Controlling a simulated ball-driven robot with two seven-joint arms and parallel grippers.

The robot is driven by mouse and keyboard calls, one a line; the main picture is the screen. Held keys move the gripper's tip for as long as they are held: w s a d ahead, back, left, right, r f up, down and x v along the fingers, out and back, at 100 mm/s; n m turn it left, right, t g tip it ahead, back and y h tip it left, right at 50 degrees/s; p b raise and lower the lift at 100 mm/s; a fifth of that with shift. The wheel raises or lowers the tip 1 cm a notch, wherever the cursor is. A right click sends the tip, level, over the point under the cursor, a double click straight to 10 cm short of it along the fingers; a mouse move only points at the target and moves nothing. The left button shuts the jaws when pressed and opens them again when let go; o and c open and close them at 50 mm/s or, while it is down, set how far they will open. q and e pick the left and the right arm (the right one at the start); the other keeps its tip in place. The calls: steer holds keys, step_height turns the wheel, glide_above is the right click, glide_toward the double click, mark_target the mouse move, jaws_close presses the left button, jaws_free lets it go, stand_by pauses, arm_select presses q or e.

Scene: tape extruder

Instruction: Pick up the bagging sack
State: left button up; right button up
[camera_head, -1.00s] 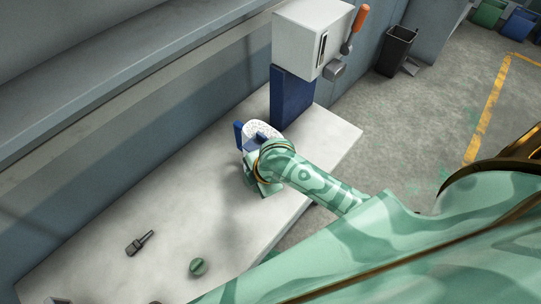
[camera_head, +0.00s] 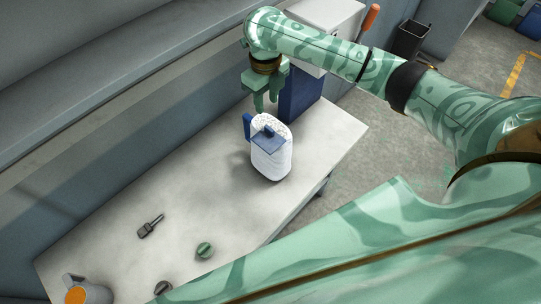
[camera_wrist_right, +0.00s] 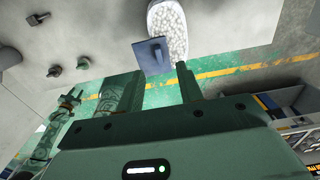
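The bagging sack (camera_head: 271,163) is a white, speckled bag with blue parts at its top and side. It stands upright on the light table in the head view, and its speckled face also shows in the right wrist view (camera_wrist_right: 172,30). My right gripper (camera_head: 266,103) is behind and above the sack, fingers pointing down. In the right wrist view its two fingers (camera_wrist_right: 161,79) are apart with nothing between them, and the sack is beyond the tips. A green patterned part at the left of that view looks like my left arm; its gripper (camera_wrist_right: 73,98) is too small to read.
A white machine on a blue stand (camera_head: 299,98) is close behind the right gripper. A dark tool (camera_head: 150,226), a green round knob (camera_head: 204,250), a dark knob (camera_head: 163,287) and a grey cup with orange contents (camera_head: 77,294) are on the table (camera_head: 215,205). A wall borders its left side.

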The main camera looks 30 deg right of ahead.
mark_target(267, 126)
steer(key=f, duration=0.2)
steer(key=f+b, duration=0.1)
steer(key=f, duration=0.5)
steer(key=shift+s+a+f, duration=0.15)
steer(key=shift+s, duration=0.15)
jaws_close()
stand_by(1.0)
